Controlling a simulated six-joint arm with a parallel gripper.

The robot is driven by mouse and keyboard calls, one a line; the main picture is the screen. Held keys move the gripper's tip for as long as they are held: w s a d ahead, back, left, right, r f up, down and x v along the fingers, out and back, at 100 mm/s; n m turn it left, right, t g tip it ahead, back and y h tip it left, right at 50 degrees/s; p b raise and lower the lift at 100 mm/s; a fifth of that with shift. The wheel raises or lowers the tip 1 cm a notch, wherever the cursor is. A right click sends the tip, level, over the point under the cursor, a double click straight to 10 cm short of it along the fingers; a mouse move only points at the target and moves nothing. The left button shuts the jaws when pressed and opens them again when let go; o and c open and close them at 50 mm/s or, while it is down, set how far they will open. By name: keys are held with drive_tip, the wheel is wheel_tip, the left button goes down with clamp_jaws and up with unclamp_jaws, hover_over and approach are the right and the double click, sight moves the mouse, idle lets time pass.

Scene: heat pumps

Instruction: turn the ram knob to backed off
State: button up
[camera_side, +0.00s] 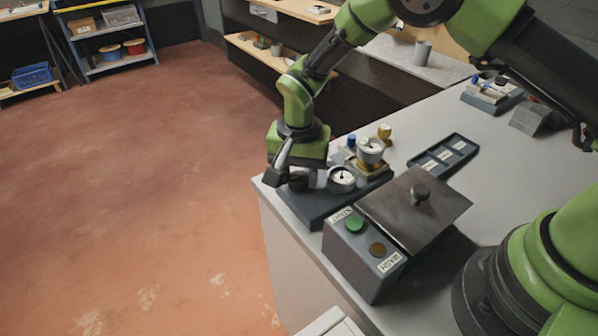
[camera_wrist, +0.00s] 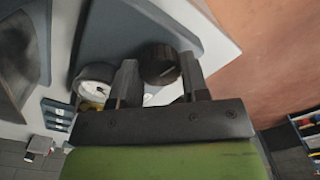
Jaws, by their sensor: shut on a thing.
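The ram knob is a dark round knob (camera_wrist: 160,64) in the wrist view, on a blue-grey base plate (camera_wrist: 110,35). My gripper (camera_wrist: 160,78) has one dark finger on each side of the knob and is shut on it. In the side view my gripper (camera_side: 292,178) points down at the left end of the base plate (camera_side: 312,208), and its fingers mostly hide the knob. A white-faced dial gauge (camera_side: 342,179) stands on the same plate, just right of the gripper. Any marks showing the knob's setting cannot be read.
The bench edge (camera_side: 262,200) is close on the left.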

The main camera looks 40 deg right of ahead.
sight(299, 176)
drive_tip(key=n, duration=0.5)
drive_tip(key=shift+n, duration=0.3)
drive_tip(key=n, duration=1)
drive_tip(key=shift+n, duration=2.3)
drive_tip(key=o, duration=0.9)
wheel_tip(299, 176, up, 10)
